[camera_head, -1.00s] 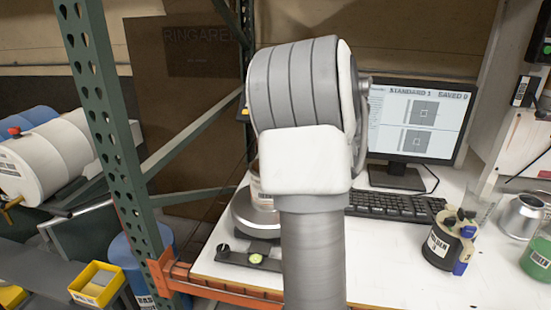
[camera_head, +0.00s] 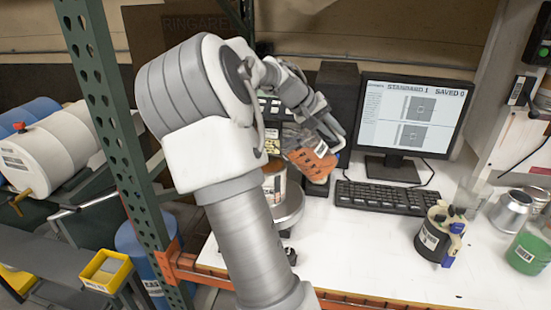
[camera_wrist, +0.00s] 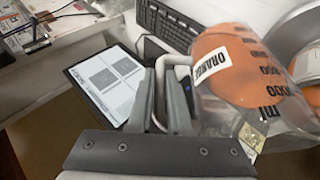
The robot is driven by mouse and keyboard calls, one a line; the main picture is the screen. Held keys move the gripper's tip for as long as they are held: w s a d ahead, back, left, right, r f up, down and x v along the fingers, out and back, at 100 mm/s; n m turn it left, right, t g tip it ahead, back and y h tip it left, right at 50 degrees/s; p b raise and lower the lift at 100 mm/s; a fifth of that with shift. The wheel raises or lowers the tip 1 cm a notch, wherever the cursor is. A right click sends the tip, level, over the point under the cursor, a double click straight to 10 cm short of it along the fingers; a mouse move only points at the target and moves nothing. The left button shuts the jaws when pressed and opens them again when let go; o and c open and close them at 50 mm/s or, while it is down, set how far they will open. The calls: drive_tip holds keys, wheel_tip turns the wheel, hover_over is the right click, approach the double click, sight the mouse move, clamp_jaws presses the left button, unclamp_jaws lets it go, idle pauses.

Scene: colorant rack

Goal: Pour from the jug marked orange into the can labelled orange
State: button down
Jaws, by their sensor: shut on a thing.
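The jug marked orange (camera_head: 318,162) is clear with dark measuring marks and holds orange liquid. My gripper (camera_wrist: 165,90) is shut on its pale handle, and in the wrist view the jug (camera_wrist: 238,62) shows its ORANGE label. In the head view the jug is tilted and raised above the desk, just right of and above the can (camera_head: 274,190). The can stands on the round scale pan (camera_head: 290,212). Its label is too small to read, and my arm partly hides it. I cannot tell whether liquid is leaving the jug.
A monitor (camera_head: 415,115) and keyboard (camera_head: 385,198) stand behind and right of the jug. A dark can with clamps (camera_head: 437,235), a metal vessel (camera_head: 511,211) and a green-filled jug (camera_head: 527,250) are at right. A green rack post (camera_head: 112,125) stands left. The desk's front middle is clear.

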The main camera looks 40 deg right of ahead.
sight(322, 140)
drive_tip(key=shift+w+a+r+h, duration=0.2)
drive_tip(key=shift+w+r+h, duration=0.1)
drive_tip(key=shift+r, duration=0.25)
drive_tip(key=shift+r+g, duration=0.15)
drive_tip(key=shift+g, duration=0.15)
drive_tip(key=shift+w+a+r+n+g+h, duration=0.4)
drive_tip(key=shift+w+a+r+g+h, duration=0.15)
drive_tip(key=shift+w+a+g+h, duration=0.35)
idle(5.3)
